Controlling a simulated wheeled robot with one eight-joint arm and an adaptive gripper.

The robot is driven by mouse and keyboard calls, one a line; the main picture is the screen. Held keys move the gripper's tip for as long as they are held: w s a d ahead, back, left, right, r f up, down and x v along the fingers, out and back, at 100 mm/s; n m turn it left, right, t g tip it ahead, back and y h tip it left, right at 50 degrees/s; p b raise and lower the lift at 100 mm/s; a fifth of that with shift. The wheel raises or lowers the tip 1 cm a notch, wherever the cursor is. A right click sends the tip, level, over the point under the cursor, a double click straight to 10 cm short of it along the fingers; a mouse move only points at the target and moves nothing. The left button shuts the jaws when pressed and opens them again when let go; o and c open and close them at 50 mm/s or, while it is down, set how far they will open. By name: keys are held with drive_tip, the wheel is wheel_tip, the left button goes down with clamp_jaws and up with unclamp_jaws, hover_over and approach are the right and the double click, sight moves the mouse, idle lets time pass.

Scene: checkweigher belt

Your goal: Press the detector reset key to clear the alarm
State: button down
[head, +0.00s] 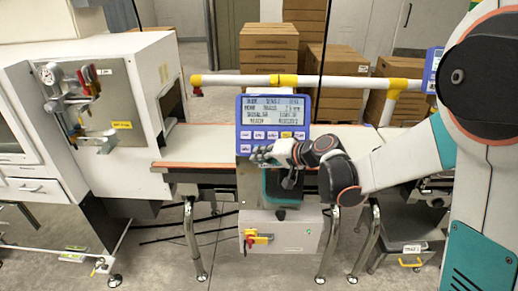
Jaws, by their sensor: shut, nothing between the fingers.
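The blue control panel (242,104) faces me in the middle of the head view, above the belt's front edge. It has a lit text screen (272,108) and small light keys below, with one yellow key (286,135) in the upper row. The labels are too small to read, so I cannot tell which key is the detector reset. My gripper (259,154) is shut and empty, its fingers pointing left across the panel's lower edge. It hides part of the lower key row. I cannot tell whether the fingertips touch the panel.
The belt (200,137) runs behind the panel, with a white and yellow rail (240,80) above it. A white machine (140,85) stands left. A grey box with a red and yellow switch (258,237) hangs below. Stacked cartons (268,55) stand behind.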

drive_tip(key=shift+s+r+p, duration=0.2)
drive_tip(key=shift+s+r, duration=0.15)
drive_tip(key=shift+s, duration=0.35)
drive_tip(key=shift+s+r+p, duration=0.15)
drive_tip(key=shift+s+r, duration=0.15)
drive_tip(key=shift+s, duration=0.35)
drive_tip(key=s+r+p, duration=0.2)
drive_tip(key=s, duration=0.3)
drive_tip(key=shift+s+a+r, duration=0.15)
drive_tip(key=shift+s+r, duration=0.05)
drive_tip(key=shift+r, duration=0.2)
drive_tip(key=s+d+n+g+h+b, duration=0.1)
drive_tip(key=s+d+h+b, duration=0.2)
drive_tip(key=s+d+h, duration=0.6)
drive_tip(key=s+d, duration=1)
drive_tip(key=s, duration=0.4)
drive_tip(key=shift+s+d+n+h, duration=0.2)
drive_tip(key=shift+n+h, duration=0.1)
drive_tip(key=shift+h, duration=0.1)
